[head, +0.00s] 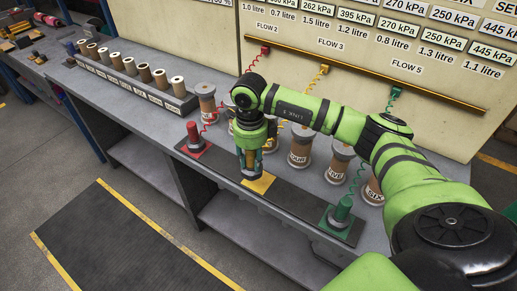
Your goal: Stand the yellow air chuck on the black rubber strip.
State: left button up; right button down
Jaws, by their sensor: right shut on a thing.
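My right gripper (250,168) is over the yellow patch (261,184) on the black rubber strip (290,203). It points down and is shut on the yellow air chuck (257,160), of which only a little shows between the fingers. The fingers hide most of the chuck, and I cannot tell if its base touches the strip. A yellow coiled hose (314,85) runs from the wall rail down behind my arm. My left gripper is not in view.
A red chuck (193,134) stands on the strip's left end and a green chuck (343,208) on its right end, each with a coiled hose. Several brown rolls (300,148) stand behind the strip. A grey rack (150,93) of smaller rolls is at the left.

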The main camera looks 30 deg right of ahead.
jog(key=d+m, duration=0.2)
jog(key=m, duration=0.1)
jog(key=shift+f, duration=0.1)
jog(key=shift+w+d+f+m+p, duration=0.1)
jog(key=shift+d+f+m+p, duration=0.15)
jog(key=shift+m, duration=0.65)
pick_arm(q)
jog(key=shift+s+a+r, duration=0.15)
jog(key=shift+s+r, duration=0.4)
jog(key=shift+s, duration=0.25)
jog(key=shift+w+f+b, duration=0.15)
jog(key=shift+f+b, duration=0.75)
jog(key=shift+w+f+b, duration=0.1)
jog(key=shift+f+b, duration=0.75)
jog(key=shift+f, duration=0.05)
pick_arm(e)
jog(key=shift+f, duration=1.95)
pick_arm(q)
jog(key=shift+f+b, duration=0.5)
pick_arm(e)
jog(key=shift+f, duration=0.5)
